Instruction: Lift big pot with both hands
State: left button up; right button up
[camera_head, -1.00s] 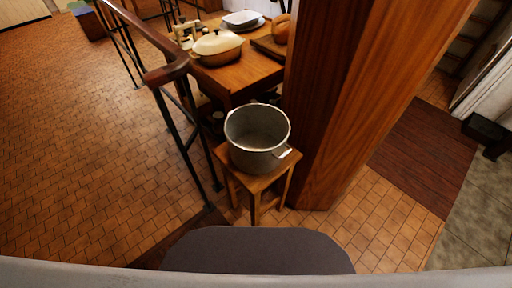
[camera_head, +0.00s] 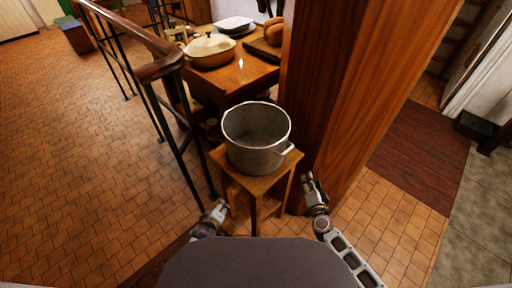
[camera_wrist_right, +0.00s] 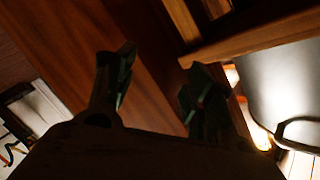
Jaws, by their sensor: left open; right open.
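The big pot (camera_head: 257,160) is a grey metal pot, open at the top and empty as far as I can see. It stands upright on a small wooden stool (camera_head: 256,190). One side handle shows at its right. In the right wrist view part of the pot (camera_wrist_right: 282,75) and its handle show at the right edge. My left gripper (camera_head: 217,211) is open, low at the left of the stool and apart from the pot. My right gripper (camera_head: 309,182) is open and empty, right of the pot, beside the wooden post; its fingers (camera_wrist_right: 158,85) show in the wrist view.
A thick wooden post (camera_head: 350,90) stands right behind my right gripper. A metal railing with wooden handrail (camera_head: 160,62) runs along the left. Behind the pot, a wooden table (camera_head: 235,78) carries a lidded casserole (camera_head: 210,52) and bread (camera_head: 274,32).

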pick_arm(q)
jog(key=w+r+n+t+b, duration=0.2)
jog(key=w+r+n+b, duration=0.1)
jog(key=r, duration=0.9)
jog(key=w+r+n+t+b, duration=0.3)
jog(key=w+r+n+b, duration=0.1)
jog(key=r, duration=0.7)
jog(key=shift+w+a+r+n+t+y, duration=0.35)
jog(key=shift+w+n, duration=0.2)
jog(key=shift+n, duration=0.35)
pick_arm(e)
jog(key=a+r+m, duration=0.6)
jog(key=r+m, duration=0.2)
jog(key=r, duration=0.4)
jog(key=shift+r, duration=0.3)
pick_arm(q)
jog(key=shift+w, duration=0.1)
pick_arm(e)
jog(key=shift+w+a, duration=0.1)
jog(key=shift+w, duration=0.05)
